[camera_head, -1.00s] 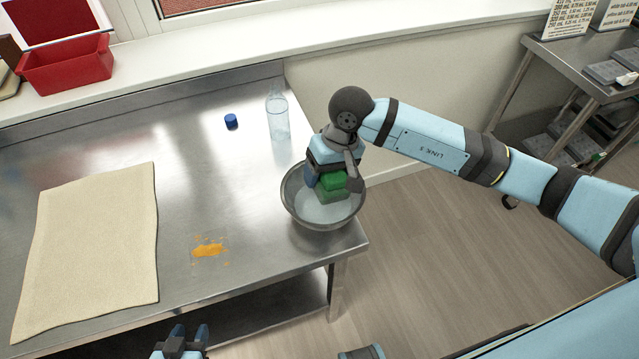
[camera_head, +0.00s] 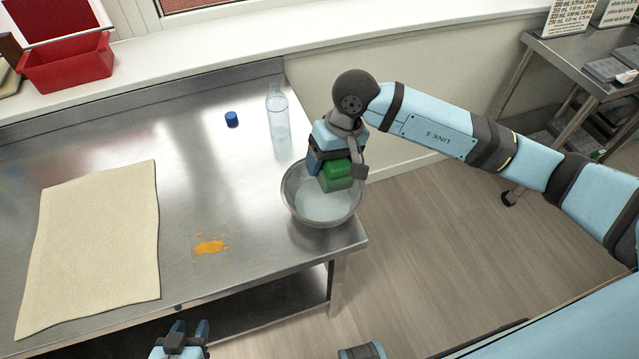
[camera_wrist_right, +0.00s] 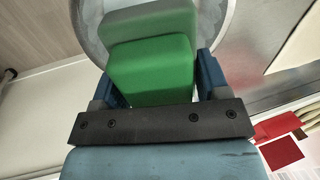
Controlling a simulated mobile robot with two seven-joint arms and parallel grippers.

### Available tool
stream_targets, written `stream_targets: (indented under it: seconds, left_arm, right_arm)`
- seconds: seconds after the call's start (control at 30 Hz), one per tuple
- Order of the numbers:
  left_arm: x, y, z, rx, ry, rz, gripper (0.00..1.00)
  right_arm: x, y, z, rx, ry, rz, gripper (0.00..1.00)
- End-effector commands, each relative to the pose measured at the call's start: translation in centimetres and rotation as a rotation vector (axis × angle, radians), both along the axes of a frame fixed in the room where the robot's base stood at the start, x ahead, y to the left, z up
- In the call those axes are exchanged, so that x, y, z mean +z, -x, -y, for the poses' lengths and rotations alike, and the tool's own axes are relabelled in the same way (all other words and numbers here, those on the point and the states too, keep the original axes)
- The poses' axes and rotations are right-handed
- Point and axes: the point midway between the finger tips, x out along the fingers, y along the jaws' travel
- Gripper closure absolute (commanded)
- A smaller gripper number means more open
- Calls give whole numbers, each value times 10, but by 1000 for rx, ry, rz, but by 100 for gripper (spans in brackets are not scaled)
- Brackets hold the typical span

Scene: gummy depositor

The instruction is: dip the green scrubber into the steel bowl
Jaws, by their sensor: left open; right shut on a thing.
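The steel bowl (camera_head: 296,205) stands near the right corner of the steel table and holds a pale liquid. My right gripper (camera_head: 335,168) is shut on the green scrubber (camera_head: 338,170) and holds it over the bowl's far right part. The scrubber has a bright green upper block and a duller green lower layer. In the right wrist view the scrubber (camera_wrist_right: 152,70) sits between the two fingers, with the bowl's rim (camera_wrist_right: 229,22) behind it. I cannot tell whether its lower face touches the liquid. My left gripper (camera_head: 185,335) is open and empty at the bottom edge, in front of the table.
An orange spill (camera_head: 209,247) lies on the table left of the bowl. A clear bottle (camera_head: 279,120) and a blue cap (camera_head: 231,119) stand behind. A beige cloth (camera_head: 92,245) covers the left part. A red bin (camera_head: 66,65) sits on the sill.

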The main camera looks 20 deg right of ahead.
Motion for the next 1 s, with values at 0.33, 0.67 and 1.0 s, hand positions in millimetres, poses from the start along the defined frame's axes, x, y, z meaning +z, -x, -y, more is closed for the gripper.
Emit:
stream_targets:
  seconds: [0.33,0.67,1.0]
  left_arm:
    - [7,0,0,0,0,0,57]
    - [9,0,0,0,0,-1,57]
    - [7,1,0,0,-1,-4,57]
  right_arm:
    - [33,-1,1,-1,2,2,50]
    - [48,0,0,0,0,1,50]
    - [48,0,0,0,0,0,50]
